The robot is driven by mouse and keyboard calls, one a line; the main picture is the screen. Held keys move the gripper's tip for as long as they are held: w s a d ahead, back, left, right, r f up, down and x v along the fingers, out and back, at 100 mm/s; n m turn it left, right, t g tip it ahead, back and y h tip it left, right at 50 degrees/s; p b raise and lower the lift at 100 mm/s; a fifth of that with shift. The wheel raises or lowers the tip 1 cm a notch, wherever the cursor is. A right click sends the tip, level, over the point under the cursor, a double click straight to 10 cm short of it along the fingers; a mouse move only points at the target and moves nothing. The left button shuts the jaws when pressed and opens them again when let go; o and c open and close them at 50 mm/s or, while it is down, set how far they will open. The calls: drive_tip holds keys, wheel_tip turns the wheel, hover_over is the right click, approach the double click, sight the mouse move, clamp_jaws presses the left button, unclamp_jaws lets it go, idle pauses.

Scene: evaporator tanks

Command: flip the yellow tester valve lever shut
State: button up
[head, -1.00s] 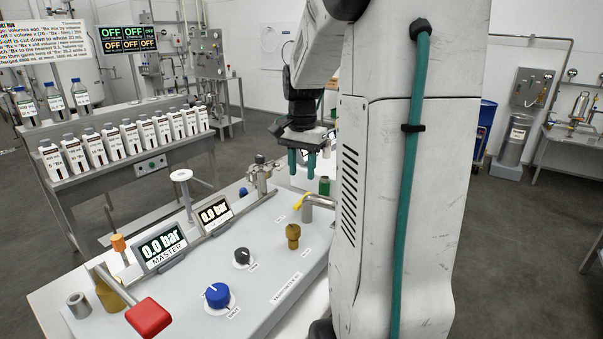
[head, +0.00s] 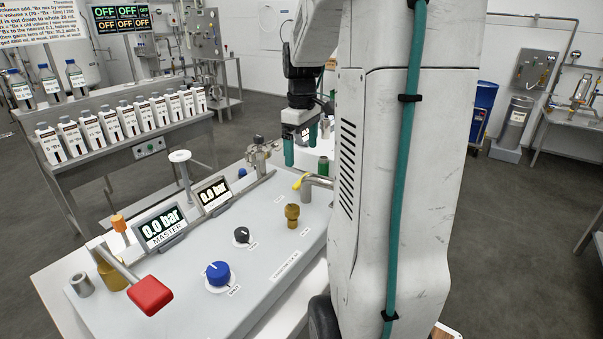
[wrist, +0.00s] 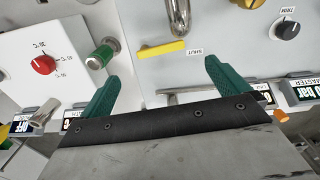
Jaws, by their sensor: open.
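The yellow tester valve lever (head: 301,181) is on the bench panel, by a bent metal pipe. In the wrist view the lever (wrist: 165,47) lies nearly level across the picture, beside a label reading SHUT (wrist: 196,52). My gripper (head: 301,145) is above and behind the lever in the head view. Its two teal fingers are apart with nothing between them. In the wrist view my gripper (wrist: 162,72) has the lever ahead of the gap between its fingertips, with no contact visible.
A brass fitting (head: 292,215) and a bent metal pipe (head: 319,182) stand near the lever. A green cylinder (wrist: 103,54) is close to the left finger in the wrist view. A red-handled lever (head: 150,295) and two 0.0 bar displays are further left.

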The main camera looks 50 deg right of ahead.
wheel_tip(320, 180, down, 8)
drive_tip(key=shift+r, duration=0.1)
idle(0.4)
